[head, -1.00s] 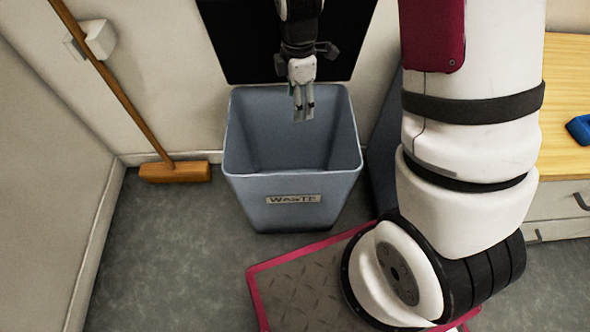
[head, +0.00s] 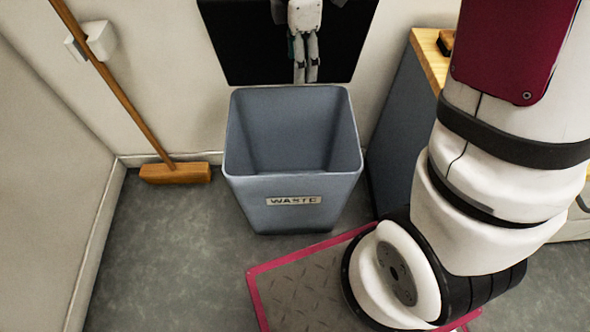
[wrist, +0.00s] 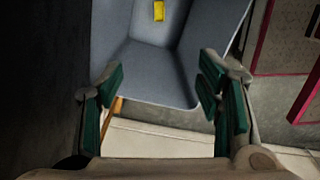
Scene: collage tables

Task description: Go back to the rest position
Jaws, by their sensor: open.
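My gripper (head: 306,72) is raised above the back rim of the blue-grey waste bin (head: 293,188), in front of the black panel on the wall. In the wrist view my gripper (wrist: 160,82) is open, its green-padded fingers apart with nothing between them. The bin, also in the wrist view (wrist: 152,62), stands upright and open on the floor. A small yellow object (wrist: 158,11) lies inside it. My white arm fills the right of the head view.
A broom (head: 174,172) leans on the wall at left. A black panel (head: 240,45) is on the back wall. A wood-topped cabinet (head: 395,130) stands behind my arm. A red-edged mat (head: 300,290) lies in front. The grey floor left of the bin is clear.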

